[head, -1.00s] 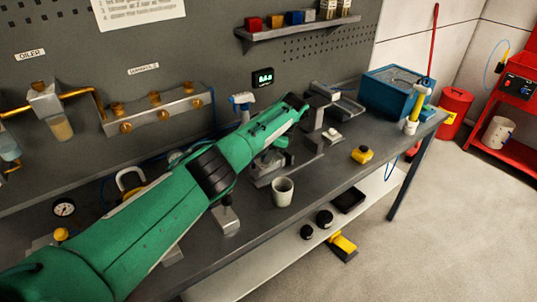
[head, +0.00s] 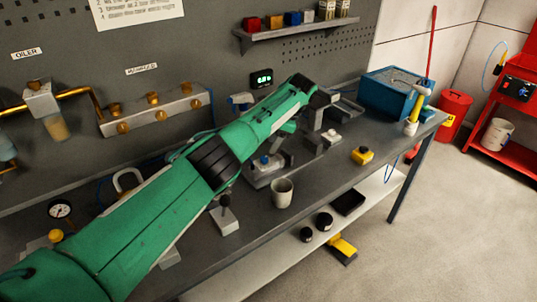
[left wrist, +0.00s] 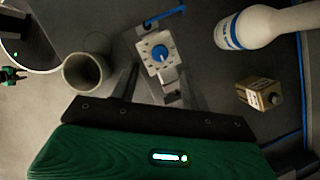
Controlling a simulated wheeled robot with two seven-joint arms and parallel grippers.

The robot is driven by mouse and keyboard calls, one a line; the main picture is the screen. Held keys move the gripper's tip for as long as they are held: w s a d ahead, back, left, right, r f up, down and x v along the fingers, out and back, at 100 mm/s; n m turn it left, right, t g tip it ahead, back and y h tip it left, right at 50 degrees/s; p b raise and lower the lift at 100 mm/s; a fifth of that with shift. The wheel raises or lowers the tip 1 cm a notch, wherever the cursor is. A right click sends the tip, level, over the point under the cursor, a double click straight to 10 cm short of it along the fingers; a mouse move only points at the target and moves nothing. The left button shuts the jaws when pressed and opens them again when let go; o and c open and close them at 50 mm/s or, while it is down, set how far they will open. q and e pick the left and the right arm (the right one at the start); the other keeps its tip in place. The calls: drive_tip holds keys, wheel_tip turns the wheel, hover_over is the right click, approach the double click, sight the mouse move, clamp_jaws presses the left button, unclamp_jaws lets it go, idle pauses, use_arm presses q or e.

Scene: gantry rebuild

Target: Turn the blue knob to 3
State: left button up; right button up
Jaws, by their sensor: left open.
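The blue knob (left wrist: 161,52) sits on a pale square dial plate with marks around it, in the left wrist view. The marks are too small to read. In the head view the knob (head: 264,160) shows as a small blue spot on a grey metal block (head: 262,178) on the bench. My left gripper (head: 279,143) is open and above the bench, behind and right of the knob. In the left wrist view its dark fingers (left wrist: 150,82) point toward the dial, apart from the knob. My right gripper is not in view.
A grey mug (head: 282,192) stands close in front of the knob block. A lever block (head: 225,215) is to its left, a yellow button box (head: 362,155) to its right. A white bottle (left wrist: 262,27) and a small tan box (left wrist: 261,95) show in the left wrist view.

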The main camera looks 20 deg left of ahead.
use_arm(q)
drive_tip(key=s+b+v, duration=0.1)
drive_tip(key=v, duration=0.6)
drive_tip(key=shift+w+r+b, duration=0.3)
drive_tip(key=shift+w+r, duration=0.05)
drive_tip(key=shift+w, duration=0.2)
drive_tip(key=shift+d+r, duration=0.1)
